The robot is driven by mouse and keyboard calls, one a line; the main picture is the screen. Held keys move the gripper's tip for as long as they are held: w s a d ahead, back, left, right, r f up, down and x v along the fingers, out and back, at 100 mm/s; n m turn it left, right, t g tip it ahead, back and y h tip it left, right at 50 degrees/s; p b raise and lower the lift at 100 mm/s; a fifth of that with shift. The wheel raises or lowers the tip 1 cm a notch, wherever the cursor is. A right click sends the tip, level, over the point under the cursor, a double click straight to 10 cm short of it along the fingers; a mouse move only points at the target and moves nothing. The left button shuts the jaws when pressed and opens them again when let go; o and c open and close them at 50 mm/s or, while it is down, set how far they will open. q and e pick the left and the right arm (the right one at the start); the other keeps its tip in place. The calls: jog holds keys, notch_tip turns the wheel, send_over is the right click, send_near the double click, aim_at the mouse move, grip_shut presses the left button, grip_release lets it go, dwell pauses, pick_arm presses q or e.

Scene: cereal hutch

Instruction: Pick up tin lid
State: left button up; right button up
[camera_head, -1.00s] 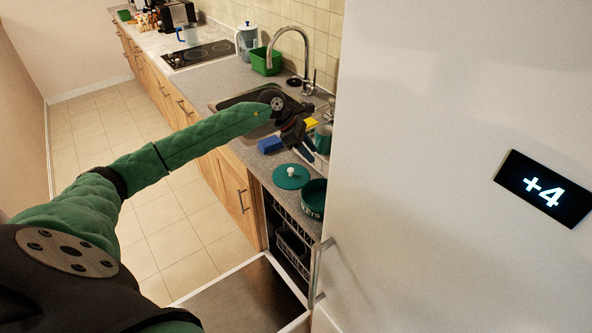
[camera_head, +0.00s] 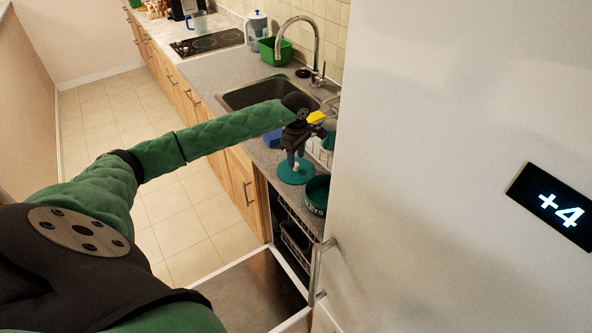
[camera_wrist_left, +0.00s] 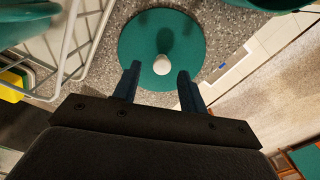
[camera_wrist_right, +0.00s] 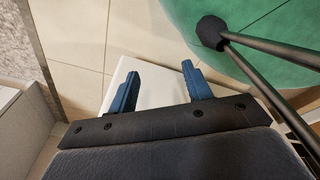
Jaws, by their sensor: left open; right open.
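The tin lid (camera_head: 292,177) is a teal disc with a white knob, lying flat on the grey counter in front of the sink. In the left wrist view the lid (camera_wrist_left: 138,42) shows with its knob (camera_wrist_left: 161,64) just ahead of and between the fingertips. My left gripper (camera_head: 294,160) is open over the lid, fingers pointing down, partly hiding it. In the left wrist view the gripper (camera_wrist_left: 158,76) holds nothing. My right gripper (camera_wrist_right: 160,84) is open and empty, away from the counter, and shows only in the right wrist view.
A teal tin (camera_head: 317,194) stands close to the right of the lid. A wire dish rack (camera_head: 331,106) and a blue sponge (camera_head: 272,139) are near the gripper.

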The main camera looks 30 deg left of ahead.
aim_at(296, 163)
pick_arm(q)
notch_tip(296, 163, down, 2)
jog(key=shift+f, duration=0.5)
grip_shut()
